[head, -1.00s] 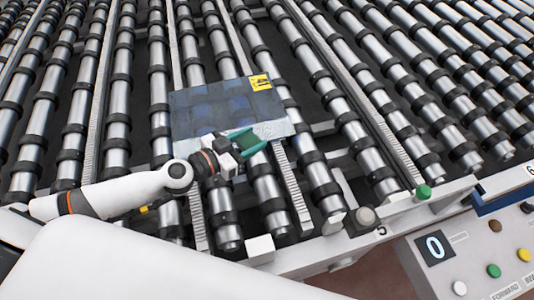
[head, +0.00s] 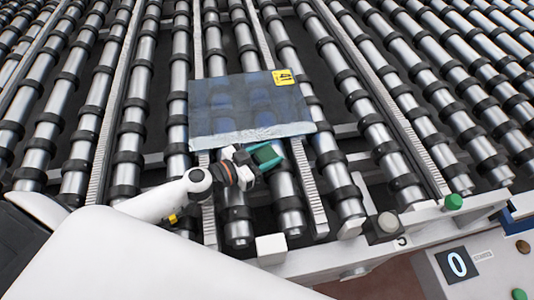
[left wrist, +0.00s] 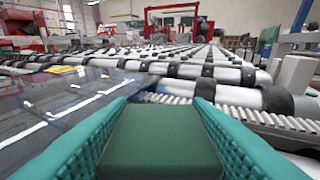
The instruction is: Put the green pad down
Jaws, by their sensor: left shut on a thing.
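The green pad (head: 265,155) is between the fingers of my left gripper (head: 266,158), just in front of the near edge of a glass sheet. In the left wrist view the dark green pad (left wrist: 160,143) sits between the two teal fingers, which are shut on it. The glass sheet (head: 215,105) lies flat on the rollers and has a yellow label (head: 284,77) at its far right corner. It also shows at the left of the left wrist view (left wrist: 50,110). My right gripper is not in view.
Rows of rollers with black rings (head: 345,130) fill the conveyor around the glass. A front rail carries a white block (head: 271,246), a grey knob (head: 386,223) and a green button (head: 453,202).

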